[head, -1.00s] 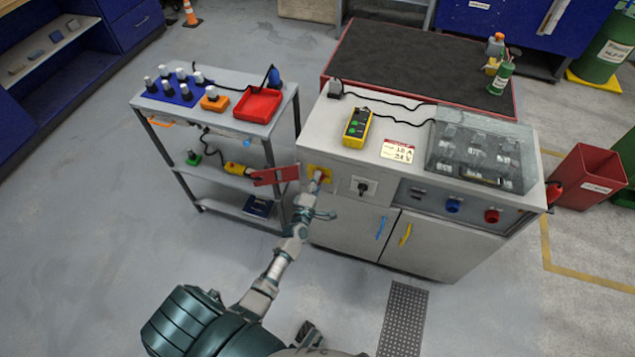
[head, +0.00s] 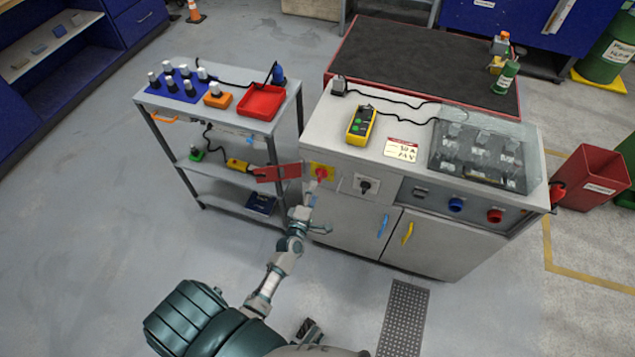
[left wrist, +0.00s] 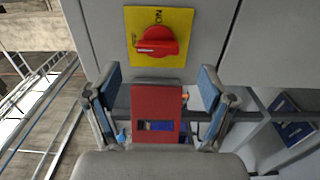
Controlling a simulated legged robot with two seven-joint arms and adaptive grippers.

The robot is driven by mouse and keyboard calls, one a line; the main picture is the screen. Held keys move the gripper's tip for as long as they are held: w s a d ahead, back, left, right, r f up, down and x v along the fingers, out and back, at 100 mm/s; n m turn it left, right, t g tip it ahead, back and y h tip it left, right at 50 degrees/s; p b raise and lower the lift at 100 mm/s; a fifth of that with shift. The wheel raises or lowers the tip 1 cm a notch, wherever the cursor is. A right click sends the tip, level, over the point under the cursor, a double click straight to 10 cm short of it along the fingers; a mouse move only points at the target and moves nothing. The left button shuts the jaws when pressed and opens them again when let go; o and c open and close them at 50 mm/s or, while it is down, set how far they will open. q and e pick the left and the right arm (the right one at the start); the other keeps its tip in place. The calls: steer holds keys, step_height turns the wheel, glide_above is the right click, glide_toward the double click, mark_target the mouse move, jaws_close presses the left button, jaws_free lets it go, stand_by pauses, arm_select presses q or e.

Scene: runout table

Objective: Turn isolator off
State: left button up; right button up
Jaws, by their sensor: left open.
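The isolator is a red rotary knob (head: 320,173) on a yellow plate (head: 330,170) at the left end of the grey cabinet's front. In the left wrist view the knob (left wrist: 157,42) has its grip lying roughly crosswise, with ON lettering on the plate above it. A red panel (head: 278,172), seemingly a swung-open cover, sticks out left of the plate. It has a window-like cutout in the left wrist view (left wrist: 157,100). My left gripper (head: 305,210) is open and empty, below and in front of the knob, apart from it. My right gripper is out of sight.
A grey shelf cart (head: 238,122) stands close left of the cabinet (head: 345,220). A black switch (head: 365,185) sits right of the isolator. Blue (head: 382,226) and yellow (head: 407,233) door handles are below. Floor in front is mostly clear, with a perforated plate (head: 404,315).

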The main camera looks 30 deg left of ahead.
arm_select(q)
steer(key=v, duration=0.6)
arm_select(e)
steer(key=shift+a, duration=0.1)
arm_select(q)
steer(key=shift+a, duration=0.15)
steer(key=s+d+f+m+g+h+p, duration=0.1)
steer(key=s+d+f+m+g+h, duration=0.1)
steer(key=s+d+f+m+g, duration=0.25)
steer(key=s+d+f+m+g+h, duration=0.1)
steer(key=s+d+f+m+h, duration=0.15)
steer(key=f+m, duration=0.4)
steer(key=s+d+f+m+g+h+p, duration=0.1)
steer(key=s+d+f+m+g+h, duration=0.15)
steer(key=s+d+f, duration=0.4)
steer(key=s+f+m+g+y, duration=0.1)
steer(key=s+f+m+g, duration=0.3)
steer(key=s, duration=0.4)
steer(key=s+a+f+m+g+y+p, duration=0.1)
steer(key=s+f+m+g, duration=0.2)
steer(key=s+f+m, duration=0.2)
steer(key=s+f, duration=0.2)
steer(key=s, duration=0.1)
steer(key=shift+a+f+g, duration=0.3)
steer(key=shift+a+g, duration=0.05)
steer(key=shift+g, duration=0.05)
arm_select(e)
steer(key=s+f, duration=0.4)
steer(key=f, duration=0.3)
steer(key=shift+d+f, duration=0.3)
